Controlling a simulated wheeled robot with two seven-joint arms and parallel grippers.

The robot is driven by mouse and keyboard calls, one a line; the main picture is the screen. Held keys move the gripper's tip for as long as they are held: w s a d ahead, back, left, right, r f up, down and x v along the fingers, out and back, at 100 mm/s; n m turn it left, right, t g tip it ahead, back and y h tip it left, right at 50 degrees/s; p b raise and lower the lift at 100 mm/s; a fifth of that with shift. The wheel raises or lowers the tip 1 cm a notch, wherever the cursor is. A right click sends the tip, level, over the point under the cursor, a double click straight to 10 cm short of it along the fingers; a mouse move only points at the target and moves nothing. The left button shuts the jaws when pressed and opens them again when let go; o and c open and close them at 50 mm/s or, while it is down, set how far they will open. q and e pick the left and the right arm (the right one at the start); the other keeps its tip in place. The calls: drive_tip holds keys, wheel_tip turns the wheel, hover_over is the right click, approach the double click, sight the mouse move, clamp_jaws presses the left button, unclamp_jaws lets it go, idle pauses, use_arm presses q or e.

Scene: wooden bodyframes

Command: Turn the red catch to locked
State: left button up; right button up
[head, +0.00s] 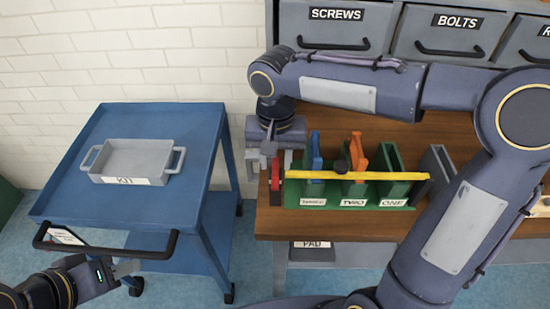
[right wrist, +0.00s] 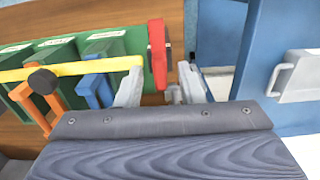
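The red catch (head: 275,173) stands upright at the left end of a yellow bar (head: 355,176), which lies across the front of the green rack (head: 300,188). The bar has a black knob. My right gripper (head: 283,158) is over the rack's left end by the catch. In the right wrist view the red catch (right wrist: 158,58) shows with its lower end between my two open fingers (right wrist: 162,90); I cannot tell whether they touch it. My left gripper (head: 125,268) is low at the left, by the blue cart's front; its opening is unclear.
The rack holds a blue piece (head: 315,152) and an orange piece (head: 357,153) behind the bar. A blue cart (head: 75,200) with a grey KIT tray (head: 135,146) stands left. Labelled drawers (head: 335,25) are behind the bench. My right arm spans the bench's right side.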

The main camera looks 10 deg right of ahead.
clamp_jaws()
idle(0.5)
drive_tip(key=n+p, duration=0.1)
drive_tip(key=n, duration=0.2)
drive_tip(key=n+p, duration=0.2)
drive_tip(key=n, duration=0.3)
drive_tip(key=shift+n, duration=0.3)
drive_tip(key=n+p, duration=0.2)
drive_tip(key=n, duration=0.3)
drive_tip(key=shift+n+p, duration=0.75)
drive_tip(key=shift+n, duration=1.35)
